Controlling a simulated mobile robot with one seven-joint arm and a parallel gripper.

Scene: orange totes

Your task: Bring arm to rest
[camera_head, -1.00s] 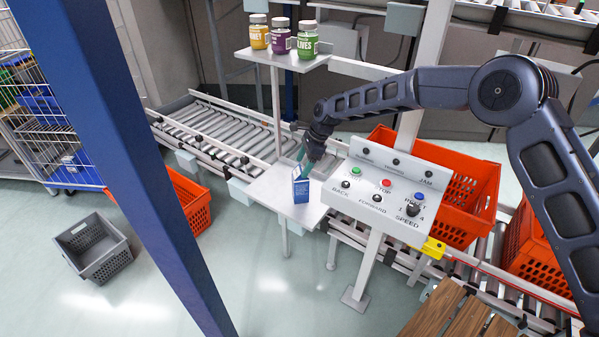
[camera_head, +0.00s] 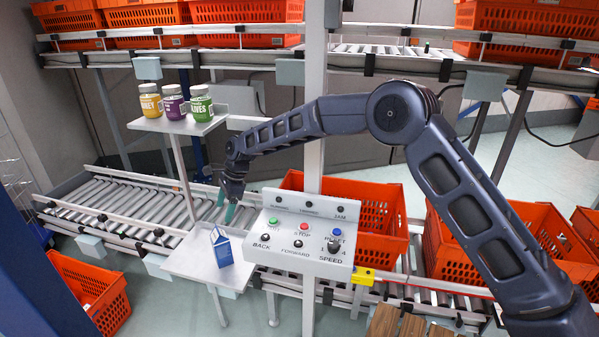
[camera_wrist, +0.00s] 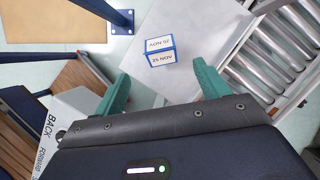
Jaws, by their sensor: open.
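My gripper (camera_head: 229,205) hangs above the small white shelf, to the upper right of a blue and white carton (camera_head: 221,247). In the wrist view my gripper (camera_wrist: 160,92) shows two green fingers spread wide with nothing between them. The carton (camera_wrist: 160,52) lies beyond the fingertips, apart from them, with date print on its top. It stands upright on the white shelf (camera_head: 187,262). My arm reaches in from the lower right of the head view, over the control panel.
A control panel (camera_head: 285,253) with several buttons stands right of the shelf. Three jars (camera_head: 174,102) sit on a higher shelf (camera_head: 205,126). Orange totes (camera_head: 375,225) stand behind the panel and at right. A roller conveyor (camera_head: 130,205) runs at left. A post (camera_head: 316,90) rises behind my arm.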

